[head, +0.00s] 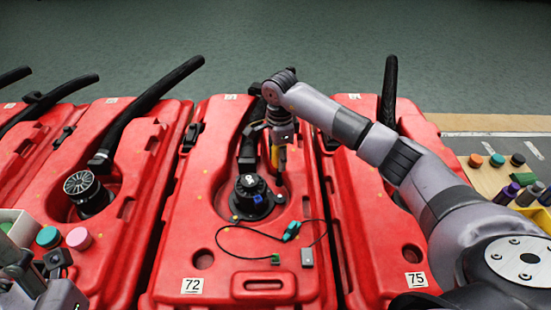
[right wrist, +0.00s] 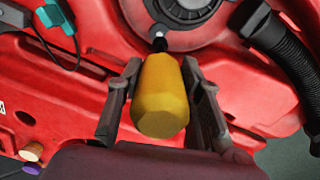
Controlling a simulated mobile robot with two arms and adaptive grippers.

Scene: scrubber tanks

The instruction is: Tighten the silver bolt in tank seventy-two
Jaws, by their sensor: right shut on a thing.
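Tank seventy-two (head: 180,255) is the red tank in the middle of the head view, with label 72 (head: 192,286) at its front. My right gripper (head: 278,150) is above its right side, beside the black round fitting (head: 252,197). It is shut on a tool with a yellow handle (right wrist: 161,95), which points down. In the right wrist view, the tool's dark tip is at or just short of a small silver bolt (right wrist: 158,32) at the fitting's edge. I cannot tell if they touch. My left gripper (head: 20,275) shows partly at the lower left; its jaws are unclear.
A thin black cable with a green connector (head: 291,231) lies on the tank's front. Black hoses rise from neighbouring tanks. Tank 75 (head: 390,262) is to the right. Coloured caps (head: 497,160) and bottles stand on the right-hand table; pink and teal caps are at left.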

